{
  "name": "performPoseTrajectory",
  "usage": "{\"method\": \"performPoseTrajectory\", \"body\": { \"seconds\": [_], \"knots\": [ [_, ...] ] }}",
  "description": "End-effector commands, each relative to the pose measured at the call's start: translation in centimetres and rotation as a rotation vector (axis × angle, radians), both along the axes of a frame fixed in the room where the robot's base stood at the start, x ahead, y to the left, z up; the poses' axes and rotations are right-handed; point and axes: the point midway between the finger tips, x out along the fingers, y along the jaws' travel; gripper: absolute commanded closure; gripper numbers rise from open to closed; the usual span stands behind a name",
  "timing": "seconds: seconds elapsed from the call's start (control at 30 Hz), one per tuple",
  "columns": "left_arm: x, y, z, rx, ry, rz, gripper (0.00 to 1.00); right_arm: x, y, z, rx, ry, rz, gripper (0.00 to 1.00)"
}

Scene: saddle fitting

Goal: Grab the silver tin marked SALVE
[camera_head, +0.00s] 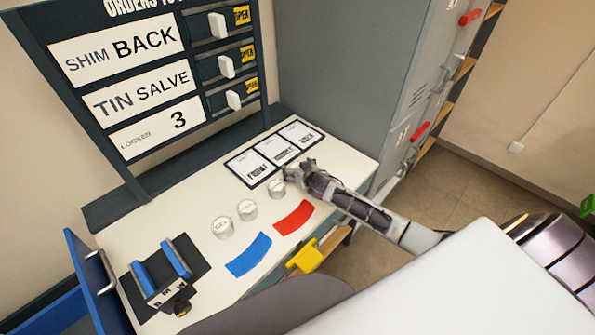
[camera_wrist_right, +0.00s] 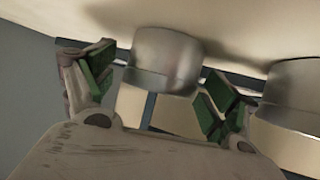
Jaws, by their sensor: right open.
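Three silver tins stand in a slanting row on the white tabletop: a near one (camera_head: 222,227), a middle one (camera_head: 247,209) and a far one (camera_head: 276,188). Their lid lettering is too small for me to read surely, so I cannot tell which is marked SALVE. My right gripper (camera_head: 288,179) is open beside the far tin. In the right wrist view, one tin (camera_wrist_right: 165,62) shows between the spread green-padded fingers (camera_wrist_right: 160,82), with no clear grip on it. A second tin (camera_wrist_right: 298,92) is to the right. My left gripper is not in view.
The order board (camera_head: 150,88) reads SHIM BACK, TIN SALVE, LOCKER 3. White cards (camera_head: 276,150) lie behind the tins; blue (camera_head: 248,254) and red (camera_head: 294,217) patches lie in front. A blue-padded stand (camera_head: 160,272) is at left. Grey lockers (camera_head: 345,70) rise behind.

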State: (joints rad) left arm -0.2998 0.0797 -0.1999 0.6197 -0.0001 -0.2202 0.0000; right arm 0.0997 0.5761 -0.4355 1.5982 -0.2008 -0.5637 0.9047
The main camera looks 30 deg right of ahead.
Motion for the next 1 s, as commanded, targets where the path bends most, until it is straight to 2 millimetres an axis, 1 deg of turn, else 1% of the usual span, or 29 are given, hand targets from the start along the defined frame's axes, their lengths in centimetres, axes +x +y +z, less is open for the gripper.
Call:
{"method": "performPoseTrajectory", "body": {
  "seconds": [0.27,0.7,1.0],
  "knots": [
    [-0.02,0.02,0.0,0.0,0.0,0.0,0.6,-0.03,-0.01,-0.01,0.0,0.0,0.0,0.13],
    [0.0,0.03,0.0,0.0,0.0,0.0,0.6,-0.03,-0.02,-0.02,0.0,0.0,0.0,0.68],
    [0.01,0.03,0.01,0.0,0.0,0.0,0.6,0.0,-0.02,0.19,0.0,-0.001,0.0,0.68]
  ]
}}
